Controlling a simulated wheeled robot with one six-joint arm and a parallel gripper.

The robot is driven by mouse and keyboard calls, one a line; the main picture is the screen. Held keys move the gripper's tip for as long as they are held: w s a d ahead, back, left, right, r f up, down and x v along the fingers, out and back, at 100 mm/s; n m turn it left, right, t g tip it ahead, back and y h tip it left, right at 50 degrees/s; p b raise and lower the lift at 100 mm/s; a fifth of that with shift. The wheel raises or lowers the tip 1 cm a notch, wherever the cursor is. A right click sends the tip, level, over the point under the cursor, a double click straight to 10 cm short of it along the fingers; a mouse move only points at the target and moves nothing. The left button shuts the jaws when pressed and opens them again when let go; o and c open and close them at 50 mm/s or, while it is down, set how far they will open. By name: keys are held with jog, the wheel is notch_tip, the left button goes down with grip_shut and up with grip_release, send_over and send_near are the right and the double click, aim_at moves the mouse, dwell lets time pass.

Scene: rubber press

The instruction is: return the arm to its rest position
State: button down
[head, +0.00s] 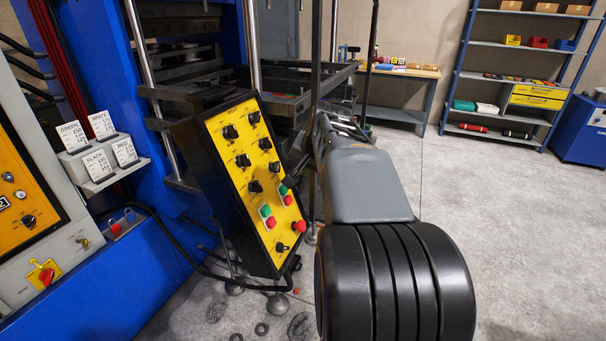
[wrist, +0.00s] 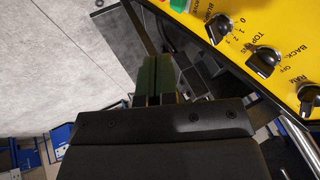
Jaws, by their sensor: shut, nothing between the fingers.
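My arm reaches away from the lower right in the head view, and its grey link hides most of my gripper there. In the wrist view my gripper (wrist: 155,76) shows two dark green fingers together, with nothing between them. The yellow control panel (head: 253,180) with black knobs and red and green buttons stands just left of my arm in the head view.
The blue press frame (head: 190,105) and a holder with labelled cards (head: 101,170) are at the left. A workbench (head: 400,74), a shelf rack (head: 527,47) and a blue cabinet (head: 582,130) stand at the back right. The grey floor (head: 530,220) at the right is clear.

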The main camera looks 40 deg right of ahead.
jog(key=shift+r, duration=0.1)
dwell(0.7)
jog(key=s+a+f+n, duration=0.3)
jog(key=s+a+f, duration=0.1)
jog(key=a, duration=0.3)
jog(key=s+a+f+n+g+y, duration=0.1)
jog(key=s+a+f+n, duration=0.3)
jog(key=a, duration=0.3)
jog(key=s+a+f+n+g, duration=0.1)
jog(key=s+a+f+n, duration=0.3)
jog(key=a, duration=0.4)
jog(key=shift+f, duration=0.3)
dwell(4.7)
